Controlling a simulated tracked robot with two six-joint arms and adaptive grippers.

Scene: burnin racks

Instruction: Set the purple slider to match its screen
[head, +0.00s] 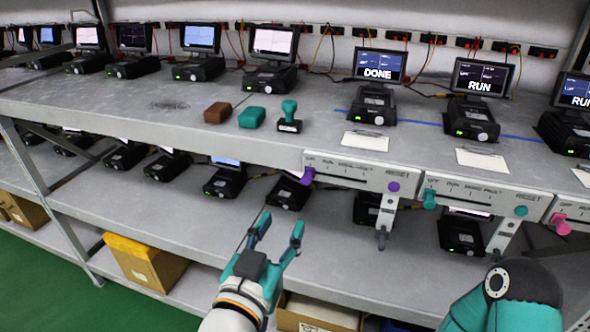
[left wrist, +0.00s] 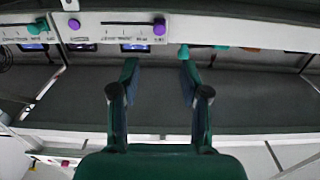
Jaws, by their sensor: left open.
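The purple slider knob (head: 307,176) sits at the left end of its white panel (head: 345,172) on the front edge of the upper shelf. A round purple button (head: 393,187) is at the panel's right end, under the word RESET. The screen (head: 380,66) above this panel reads DONE. My left gripper (head: 280,228) is open and empty, below and left of the knob and apart from it. In the left wrist view the knob (left wrist: 159,26) is at the top, beyond the open fingers (left wrist: 158,75). My right gripper is not in view.
A teal slider panel (head: 480,200) is to the right, under a screen reading RUN (head: 482,77); a pink knob (head: 560,223) follows. A brown block (head: 217,112), a teal block (head: 252,117) and a teal stamp (head: 289,117) stand on the upper shelf. Devices line the lower shelf.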

